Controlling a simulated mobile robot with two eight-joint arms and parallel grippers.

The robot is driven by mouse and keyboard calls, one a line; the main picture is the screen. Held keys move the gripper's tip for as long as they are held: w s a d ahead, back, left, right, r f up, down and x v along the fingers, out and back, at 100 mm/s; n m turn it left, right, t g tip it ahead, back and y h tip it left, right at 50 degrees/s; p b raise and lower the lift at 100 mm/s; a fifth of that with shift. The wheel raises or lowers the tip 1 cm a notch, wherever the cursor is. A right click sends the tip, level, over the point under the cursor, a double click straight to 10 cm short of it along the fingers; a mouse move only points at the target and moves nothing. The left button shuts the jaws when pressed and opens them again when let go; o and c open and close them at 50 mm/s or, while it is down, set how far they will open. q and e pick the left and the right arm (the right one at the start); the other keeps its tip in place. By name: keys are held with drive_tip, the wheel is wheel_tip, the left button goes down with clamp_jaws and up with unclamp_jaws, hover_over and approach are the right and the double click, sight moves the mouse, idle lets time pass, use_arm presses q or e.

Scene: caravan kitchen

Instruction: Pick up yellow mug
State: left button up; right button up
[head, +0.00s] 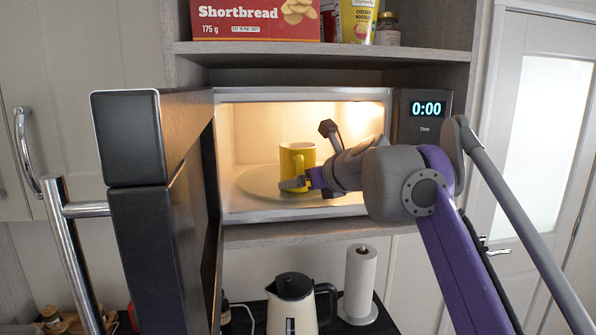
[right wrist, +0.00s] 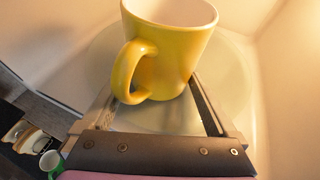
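The yellow mug (head: 296,164) stands upright on the glass turntable (head: 258,184) inside the open, lit microwave. In the right wrist view the mug (right wrist: 165,55) shows a white inside, with its handle (right wrist: 133,72) toward the lower left. My right gripper (head: 298,184) reaches in from the right, low at the mug's front. In the right wrist view my right gripper's fingers (right wrist: 153,92) are spread apart, with the mug's lower part and handle between and beyond their tips. I cannot tell whether either finger touches the mug. My left gripper is not in view.
The microwave door (head: 150,200) stands open on the left. The side walls and the timer panel (head: 424,117) bound the opening. A shelf above holds a shortbread box (head: 256,20) and jars. A kettle (head: 292,303) and paper towel roll (head: 360,283) stand below.

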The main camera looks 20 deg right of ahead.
sight(308, 151)
drive_tip(key=c, duration=0.9)
drive_tip(key=shift+r, duration=0.15)
drive_tip(key=shift+s+r, duration=0.1)
drive_tip(key=shift+r, duration=0.25)
wheel_tip(308, 151, up, 5)
drive_tip(key=shift+r+p, duration=0.15)
drive_tip(key=shift+p, duration=0.4)
use_arm(q)
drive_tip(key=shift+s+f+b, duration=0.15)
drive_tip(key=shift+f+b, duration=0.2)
drive_tip(key=shift+b, duration=0.4)
use_arm(e)
drive_tip(key=shift+s+d+r, duration=0.15)
drive_tip(key=shift+s, duration=3.1)
drive_tip(key=shift+s+d+r, duration=0.1)
drive_tip(key=shift+s+d, duration=0.05)
drive_tip(key=shift+s, duration=3.15)
drive_tip(key=shift+s+d+r, duration=0.15)
drive_tip(key=shift+s, duration=3.1)
